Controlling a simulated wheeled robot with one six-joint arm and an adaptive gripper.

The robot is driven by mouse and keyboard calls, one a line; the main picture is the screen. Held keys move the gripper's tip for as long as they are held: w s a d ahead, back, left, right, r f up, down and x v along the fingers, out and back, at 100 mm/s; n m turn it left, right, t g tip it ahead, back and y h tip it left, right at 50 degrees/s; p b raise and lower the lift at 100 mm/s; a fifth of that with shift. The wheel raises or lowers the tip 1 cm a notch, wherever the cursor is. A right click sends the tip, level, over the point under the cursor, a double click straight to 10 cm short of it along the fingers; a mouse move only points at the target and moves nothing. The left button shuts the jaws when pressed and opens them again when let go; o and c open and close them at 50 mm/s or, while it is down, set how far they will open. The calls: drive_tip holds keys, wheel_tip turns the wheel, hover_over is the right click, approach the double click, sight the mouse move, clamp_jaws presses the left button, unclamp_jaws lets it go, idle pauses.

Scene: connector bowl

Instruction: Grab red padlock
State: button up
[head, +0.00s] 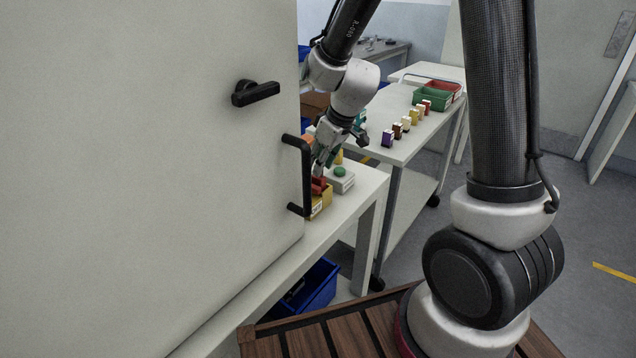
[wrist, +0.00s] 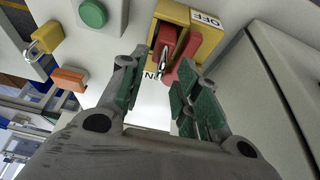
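A yellow switch box (wrist: 205,38) with OFF and ON labels is at the top of the wrist view. Red parts and a thin metal shackle show at it. In the head view, red (head: 318,186) shows on top of the yellow box (head: 321,203). My gripper (wrist: 162,62) is open, its green-padded fingers apart below the box. The right fingertip overlaps the red piece; I cannot tell whether they touch. My gripper also shows in the head view (head: 321,168).
A box with a green button (head: 340,172) stands beside the switch box. A yellow padlock (wrist: 46,36) and an orange one (wrist: 70,79) are at left in the wrist view. A large cabinet door with a black handle (head: 306,175) stands close left of my gripper.

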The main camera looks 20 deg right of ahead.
drive_tip(key=shift+x, duration=0.9)
clamp_jaws()
drive_tip(key=shift+r, duration=0.1)
